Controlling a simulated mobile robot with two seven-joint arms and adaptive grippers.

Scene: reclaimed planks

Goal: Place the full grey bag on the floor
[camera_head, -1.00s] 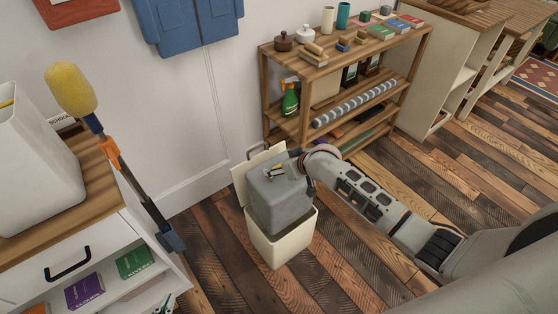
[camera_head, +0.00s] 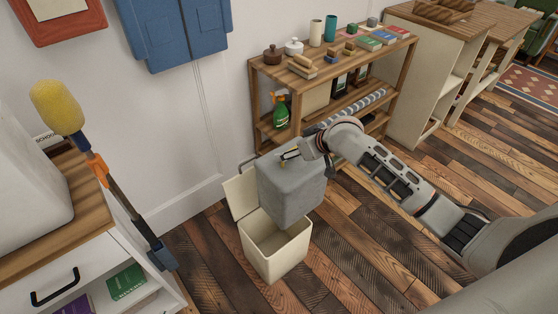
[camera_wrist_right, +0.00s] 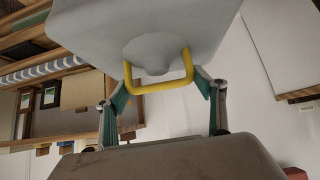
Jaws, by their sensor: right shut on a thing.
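The full grey bag (camera_head: 292,192) hangs upright from my right gripper (camera_head: 291,155). Its lower end overlaps the opening of the cream bin (camera_head: 274,256) in the picture, and part of the bin's inside shows. The bin's lid (camera_head: 241,195) stands open behind it. In the right wrist view, my right gripper (camera_wrist_right: 163,100) is shut on the bag's yellow handle (camera_wrist_right: 160,87), with the grey bag (camera_wrist_right: 150,25) beyond the fingers. My left gripper is not in view.
The plank floor (camera_head: 375,265) is bare right of the bin and in front. A wooden shelf (camera_head: 330,72) with bottles, books and a striped roll stands behind. A white drawer cabinet (camera_head: 85,262) is at left, with a yellow-headed duster (camera_head: 57,108) beside it.

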